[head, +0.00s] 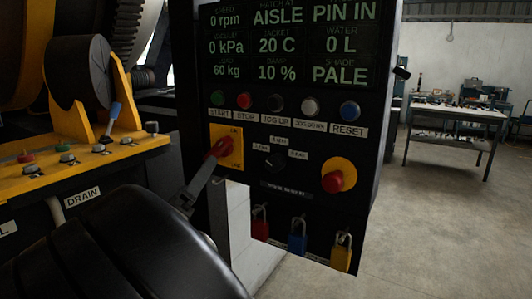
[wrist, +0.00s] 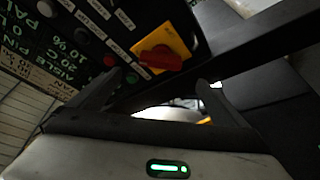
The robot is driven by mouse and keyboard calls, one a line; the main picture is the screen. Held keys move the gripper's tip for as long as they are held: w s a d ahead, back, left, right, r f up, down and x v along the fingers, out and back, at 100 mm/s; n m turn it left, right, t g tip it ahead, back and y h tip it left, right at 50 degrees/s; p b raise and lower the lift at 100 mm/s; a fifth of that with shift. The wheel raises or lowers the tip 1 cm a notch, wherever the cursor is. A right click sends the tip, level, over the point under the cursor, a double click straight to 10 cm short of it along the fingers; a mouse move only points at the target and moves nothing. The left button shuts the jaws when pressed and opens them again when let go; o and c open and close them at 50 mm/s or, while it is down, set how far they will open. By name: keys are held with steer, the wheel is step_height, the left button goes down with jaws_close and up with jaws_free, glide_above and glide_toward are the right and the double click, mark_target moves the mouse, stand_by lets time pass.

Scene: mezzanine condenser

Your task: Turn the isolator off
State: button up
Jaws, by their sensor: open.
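The isolator is a red rotary handle (head: 217,148) on a yellow square plate (head: 236,158), on the left of the black control panel. Its handle slants up to the right in the head view. In the wrist view the red handle (wrist: 160,58) and its yellow plate (wrist: 177,42) lie just beyond the fingertips. My gripper (wrist: 152,90) is open and empty, with a finger on each side of the picture. In the head view a grey finger of my gripper (head: 197,188) overlaps the panel just below the handle. I cannot tell whether it touches.
The panel holds a lit display (head: 290,42), a row of push buttons, a black selector (head: 275,161) and a red emergency stop (head: 332,181). Red, blue and yellow padlocks (head: 297,240) hang below. Yellow machinery (head: 90,160) stands left. Open floor and a workbench (head: 455,112) lie right.

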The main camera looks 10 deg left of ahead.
mark_target(214, 154)
steer(key=x, duration=1.2)
steer(key=shift+w, duration=0.15)
steer(key=c, duration=1)
